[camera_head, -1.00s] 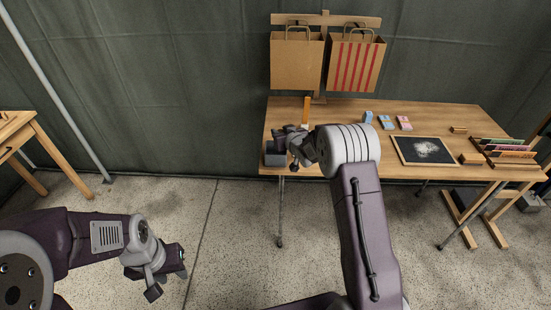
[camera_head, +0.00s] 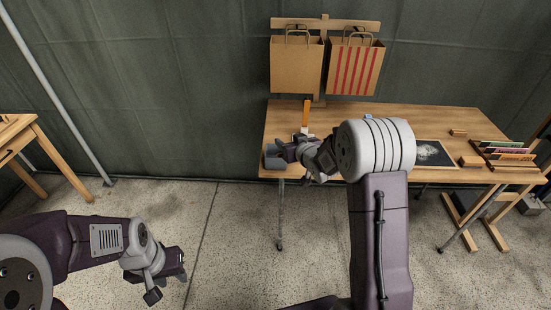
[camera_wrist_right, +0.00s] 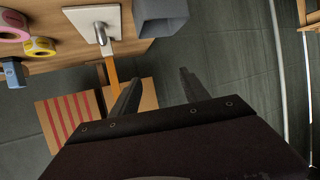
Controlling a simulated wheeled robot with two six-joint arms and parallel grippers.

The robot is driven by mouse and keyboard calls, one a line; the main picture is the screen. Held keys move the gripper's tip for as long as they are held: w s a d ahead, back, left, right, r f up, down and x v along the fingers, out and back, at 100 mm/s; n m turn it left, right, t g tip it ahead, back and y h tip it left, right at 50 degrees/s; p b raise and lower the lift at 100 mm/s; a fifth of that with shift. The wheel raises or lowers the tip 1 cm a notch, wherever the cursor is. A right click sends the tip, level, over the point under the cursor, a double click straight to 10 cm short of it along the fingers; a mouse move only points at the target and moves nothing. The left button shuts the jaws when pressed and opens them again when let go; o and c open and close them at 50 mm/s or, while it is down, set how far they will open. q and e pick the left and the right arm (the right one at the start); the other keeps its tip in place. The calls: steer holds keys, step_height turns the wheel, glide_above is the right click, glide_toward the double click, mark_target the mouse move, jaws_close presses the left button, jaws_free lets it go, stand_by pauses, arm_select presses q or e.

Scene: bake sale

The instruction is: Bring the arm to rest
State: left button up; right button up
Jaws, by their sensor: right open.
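My right gripper (camera_head: 281,152) is over the left front corner of the wooden table, beside the grey bin (camera_head: 271,163). In the right wrist view its two dark fingers (camera_wrist_right: 158,80) are apart, with nothing held between them. The grey bin (camera_wrist_right: 160,20) shows near the top there, beyond the fingertips. My left gripper (camera_head: 168,284) hangs low over the floor at lower left, clear of both tables. I cannot tell how far its jaws are apart.
An orange upright (camera_head: 306,113) stands behind the right gripper. Two paper bags, one plain (camera_head: 297,65) and one striped (camera_head: 354,68), hang on a rack behind the wooden table (camera_head: 450,117). Tape rolls, pink (camera_wrist_right: 12,25) and yellow (camera_wrist_right: 39,47), lie near a white base (camera_wrist_right: 85,17).

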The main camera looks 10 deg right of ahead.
steer(key=shift+s, duration=0.2)
stand_by(0.4)
steer(key=s+a+r+p, duration=0.2)
steer(key=r+p, duration=0.2)
steer(key=r, duration=0.2)
steer(key=s+a+r+p, duration=0.1)
steer(key=a+r+p, duration=0.15)
steer(key=r, duration=0.45)
steer(key=s+f+g+p, duration=0.1)
steer(key=s+f+g, duration=0.3)
steer(key=s, duration=0.6)
steer(key=s+d+f+m+g, duration=0.1)
steer(key=s+f+g, duration=0.3)
steer(key=s, duration=0.6)
steer(key=s+f+g+h+p, duration=0.1)
steer(key=s+f+g, duration=0.3)
steer(key=s, duration=0.6)
steer(key=shift+d+f+p, duration=0.25)
steer(key=shift+f+p, duration=0.1)
steer(key=shift+f, duration=0.05)
steer(key=shift+w, duration=0.15)
